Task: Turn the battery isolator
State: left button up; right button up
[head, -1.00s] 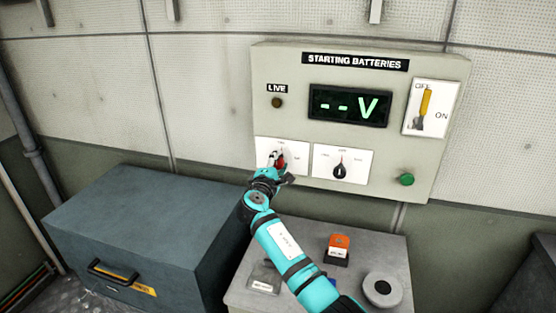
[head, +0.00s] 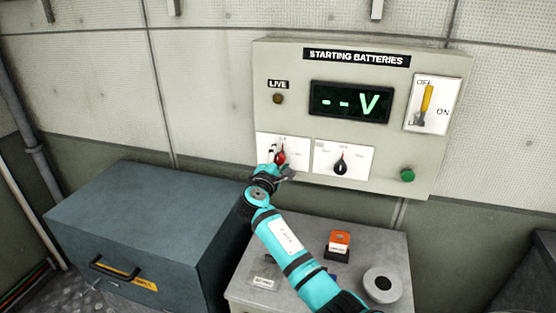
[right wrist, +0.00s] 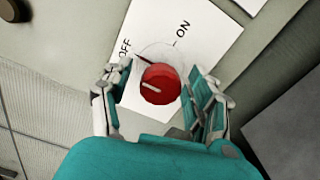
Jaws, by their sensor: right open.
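The battery isolator is a red rotary knob (right wrist: 160,84) on a white plate (right wrist: 200,35) marked OFF and ON. In the right wrist view its pointer is at OFF. In the head view the red knob (head: 280,157) is at the lower left of the starting batteries panel (head: 290,60). My right gripper (right wrist: 160,98) is open, with one finger on each side of the knob and visible gaps to it. In the head view my right gripper (head: 272,170) partly covers the plate's lower part. My left gripper is not in view.
A black selector knob (head: 340,164) is just right of the isolator. The panel also has a display reading "--V" (head: 348,103), a yellow lever (head: 426,98) and a green button (head: 407,175). A blue-grey box (head: 150,220) and a grey cabinet (head: 385,245) stand below.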

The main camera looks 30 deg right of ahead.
jog(key=v, duration=1.2)
